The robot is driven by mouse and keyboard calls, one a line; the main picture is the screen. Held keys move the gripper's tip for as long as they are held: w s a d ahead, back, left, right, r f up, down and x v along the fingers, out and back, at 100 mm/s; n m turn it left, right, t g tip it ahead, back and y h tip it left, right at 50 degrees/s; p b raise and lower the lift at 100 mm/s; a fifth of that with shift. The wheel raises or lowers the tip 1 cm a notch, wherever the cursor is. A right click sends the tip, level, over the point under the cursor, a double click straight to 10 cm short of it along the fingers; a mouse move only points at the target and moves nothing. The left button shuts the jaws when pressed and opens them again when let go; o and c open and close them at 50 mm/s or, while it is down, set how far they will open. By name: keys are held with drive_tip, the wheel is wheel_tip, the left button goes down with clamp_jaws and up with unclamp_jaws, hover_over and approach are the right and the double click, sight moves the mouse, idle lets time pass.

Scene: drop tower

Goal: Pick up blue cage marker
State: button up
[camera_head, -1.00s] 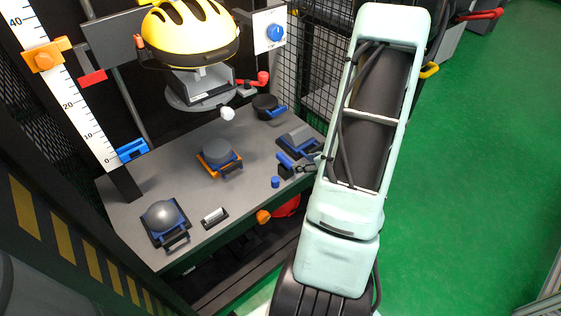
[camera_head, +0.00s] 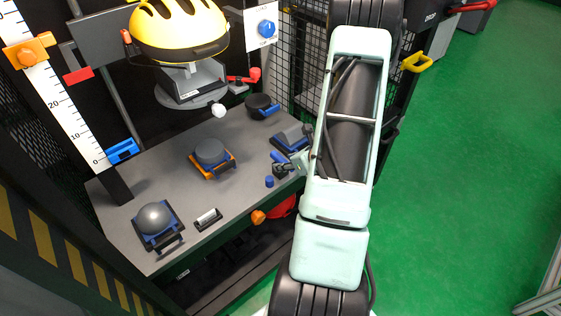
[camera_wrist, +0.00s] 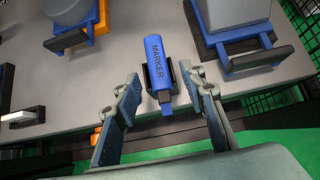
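The blue marker (camera_wrist: 156,62), with the word MARKER on its side, sits in a small black holder (camera_wrist: 149,80) near the table's front edge in the wrist view. My gripper (camera_wrist: 161,78) is open, with one blue-padded finger on each side of the marker and a gap to both. Nothing is held. In the head view my gripper (camera_head: 284,164) is small, at the table's right front edge. Blue parts there overlap, and I cannot clearly tell the marker from the fingers.
An orange-framed block (camera_head: 210,158) and a grey, blue-handled block (camera_head: 290,137) stand nearby on the grey table (camera_head: 165,182). A dome on a black base (camera_head: 156,219) is at the left front. Green floor is open at right.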

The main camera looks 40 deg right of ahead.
drive_tip(key=shift+c, duration=0.2)
clamp_jaws()
drive_tip(key=shift+r, duration=0.1)
